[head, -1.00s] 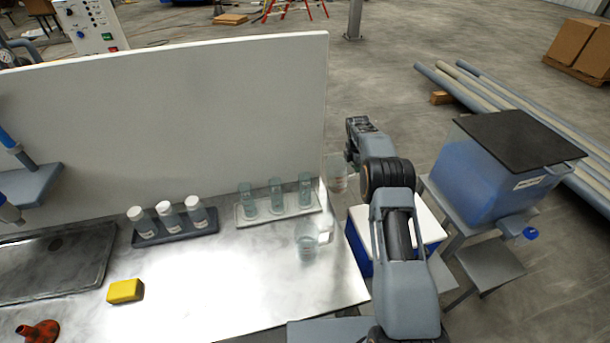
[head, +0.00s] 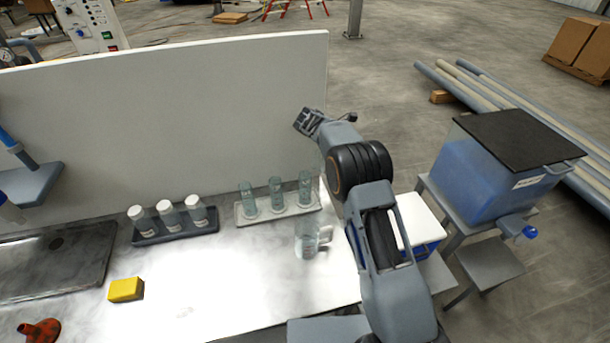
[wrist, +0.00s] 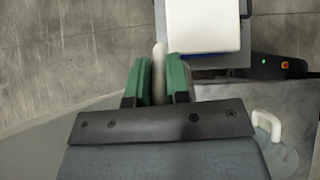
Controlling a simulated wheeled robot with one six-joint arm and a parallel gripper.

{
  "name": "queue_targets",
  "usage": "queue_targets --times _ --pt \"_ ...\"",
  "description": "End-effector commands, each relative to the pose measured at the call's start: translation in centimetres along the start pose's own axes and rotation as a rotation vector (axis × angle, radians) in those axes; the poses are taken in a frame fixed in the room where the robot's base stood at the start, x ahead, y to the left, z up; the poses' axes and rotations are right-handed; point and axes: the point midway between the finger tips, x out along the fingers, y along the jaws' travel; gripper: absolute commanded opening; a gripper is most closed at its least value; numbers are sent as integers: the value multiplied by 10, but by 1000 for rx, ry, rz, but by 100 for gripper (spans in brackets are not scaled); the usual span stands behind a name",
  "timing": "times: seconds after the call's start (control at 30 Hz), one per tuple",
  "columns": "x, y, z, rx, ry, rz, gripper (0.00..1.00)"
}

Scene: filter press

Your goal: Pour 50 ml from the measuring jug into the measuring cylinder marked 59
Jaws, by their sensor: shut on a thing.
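My gripper (wrist: 157,82) is shut on a pale upright handle (wrist: 159,62), seen between its green finger pads in the wrist view. The body of the held vessel is hidden there, and my arm hides the grip in the head view. A clear jug with a pale handle (head: 308,240) stands on the bench in front of the white rack. A pale jug handle (wrist: 268,125) also shows on the bench at right in the wrist view. Three clear measuring cylinders (head: 276,192) stand upright in the white rack (head: 290,214). Their marks are too small to read.
A dark rack with three white-capped bottles (head: 168,216) stands left of the cylinders. A yellow sponge (head: 125,289) lies on the bench. A tall white panel (head: 180,120) closes off the back. A white-lidded blue box (head: 415,222) stands right of the bench, beside a blue tank (head: 485,175).

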Motion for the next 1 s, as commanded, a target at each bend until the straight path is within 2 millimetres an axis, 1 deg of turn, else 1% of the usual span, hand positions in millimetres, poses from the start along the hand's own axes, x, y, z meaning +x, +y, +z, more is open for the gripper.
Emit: queue_targets --times 0.17,0.4,0.7,1.0 --pt "-6 0 -8 -3 -116 0 0" --pt "-21 0 -8 1 -247 1 0" --pt "-37 0 -6 0 -354 1 0" --pt "-46 0 -6 1 -424 1 0"
